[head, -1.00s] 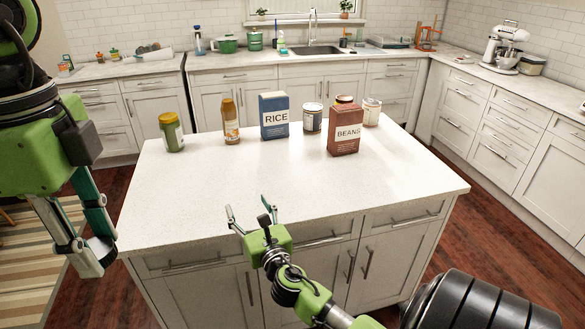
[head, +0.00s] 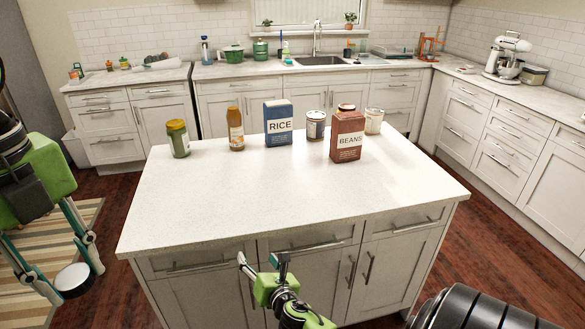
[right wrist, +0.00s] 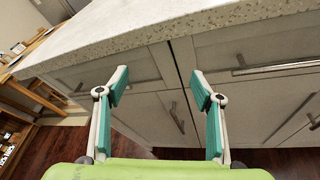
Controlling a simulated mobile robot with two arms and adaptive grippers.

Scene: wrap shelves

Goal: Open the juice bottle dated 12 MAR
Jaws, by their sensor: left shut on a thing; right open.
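An amber bottle with a pale label (head: 236,130) stands upright at the back left of the island. No date is readable on it. A round brownish top (head: 346,107) shows behind the beans box, its body hidden. My left gripper (head: 76,281) is low at the left, beyond the island's edge, shut on a round thing with a pale face and dark rim (head: 73,277); I cannot tell what it is. My right gripper (head: 262,262) is in front of the island's front edge. In the right wrist view its fingers (right wrist: 158,90) are apart with nothing between them.
A green jar with yellow lid (head: 178,138), a blue rice box (head: 278,123), a red beans box (head: 347,136) and two cans (head: 314,125) (head: 373,121) stand along the island's back. The island top's front (head: 270,205) is clear. Drawer handles line its front.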

